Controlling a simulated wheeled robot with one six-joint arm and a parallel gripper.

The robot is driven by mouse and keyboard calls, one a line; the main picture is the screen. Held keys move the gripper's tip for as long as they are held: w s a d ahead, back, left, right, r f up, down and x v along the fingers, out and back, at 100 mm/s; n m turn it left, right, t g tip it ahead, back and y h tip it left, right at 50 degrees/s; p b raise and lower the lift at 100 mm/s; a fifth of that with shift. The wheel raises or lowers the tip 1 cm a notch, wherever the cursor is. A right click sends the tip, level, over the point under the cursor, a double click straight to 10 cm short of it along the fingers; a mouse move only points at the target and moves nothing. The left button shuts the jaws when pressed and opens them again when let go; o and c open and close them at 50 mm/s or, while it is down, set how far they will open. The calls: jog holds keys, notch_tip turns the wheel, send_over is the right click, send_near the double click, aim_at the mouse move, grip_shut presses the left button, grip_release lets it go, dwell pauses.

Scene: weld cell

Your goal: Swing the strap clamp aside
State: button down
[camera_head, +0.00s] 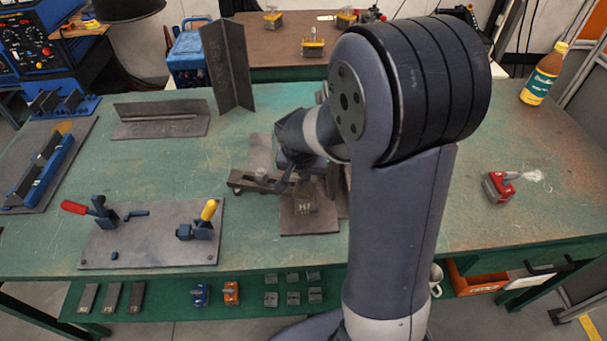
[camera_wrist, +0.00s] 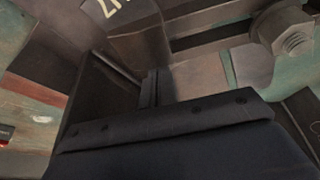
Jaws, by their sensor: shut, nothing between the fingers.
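The strap clamp (camera_head: 258,184) is a dark slotted bar lying across the fixture in the middle of the bench. Its left end is clear in the head view; its right part runs behind my gripper (camera_head: 287,187). In the wrist view the slotted strap (camera_wrist: 215,38) crosses the upper right, with a large hex nut and stud (camera_wrist: 293,38). My gripper is shut and empty, close beside the strap. I cannot tell whether it touches.
A plate with red- and yellow-handled toggle clamps (camera_head: 150,252) lies left. Angle pieces (camera_head: 160,118) and a tall upright angle (camera_head: 228,65) stand behind. A red device (camera_head: 498,187) and a bottle (camera_head: 543,75) are at right. Bench between plate and fixture is clear.

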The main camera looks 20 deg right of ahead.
aim_at(302, 193)
jog(key=s+m+b, duration=0.1)
jog(key=m, duration=0.1)
jog(key=s+a+m+h+b, duration=0.1)
jog(key=s+b, duration=0.1)
jog(key=s+a+m+g+b, duration=0.1)
jog(key=m+b, duration=0.1)
jog(key=shift+s+a+f+m, duration=0.2)
jog(key=shift+s+m, duration=0.1)
jog(key=shift+s, duration=0.05)
jog(key=s+a+m, duration=0.1)
jog(key=m+g+b, duration=0.1)
jog(key=shift+s+a+r+m+h, duration=0.1)
jog(key=shift+s+a+m+h, duration=0.2)
jog(key=shift+s+a+h, duration=0.1)
jog(key=shift+s+a+m+g+b, duration=0.3)
jog(key=shift+s+a+m, duration=0.2)
jog(key=shift+a+m, duration=0.4)
jog(key=shift+s+a+m, duration=0.3)
jog(key=shift+a, duration=0.25)
jog(key=shift+r, duration=0.1)
